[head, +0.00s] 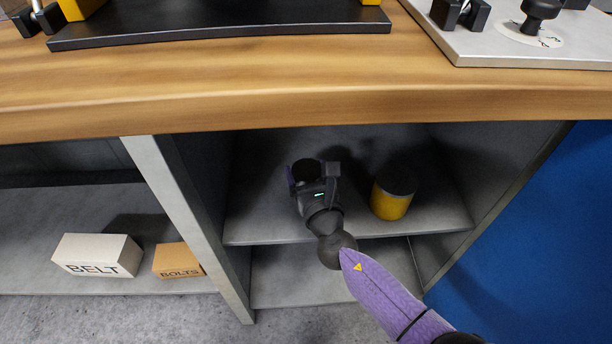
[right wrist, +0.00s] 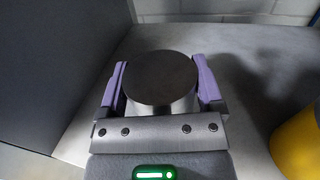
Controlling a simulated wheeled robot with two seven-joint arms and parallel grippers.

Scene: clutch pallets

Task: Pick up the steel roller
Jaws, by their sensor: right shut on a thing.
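The steel roller (right wrist: 162,82) stands upright on the shelf between the fingers of my right gripper, with a dark round top and a shiny metal side. In the head view its dark top (head: 307,170) shows just past my gripper, mostly hidden by it. My right gripper (head: 312,172) reaches into the cubby under the bench and is shut on the roller. In the right wrist view the purple fingers of my right gripper (right wrist: 162,88) lie on both sides of the roller. I cannot tell whether it touches the shelf. My left gripper is not in view.
Cubby walls and the wooden bench top (head: 290,100) enclose the arm. A BELT box (head: 97,256) and a BOLTS box (head: 178,261) sit in the left bay.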

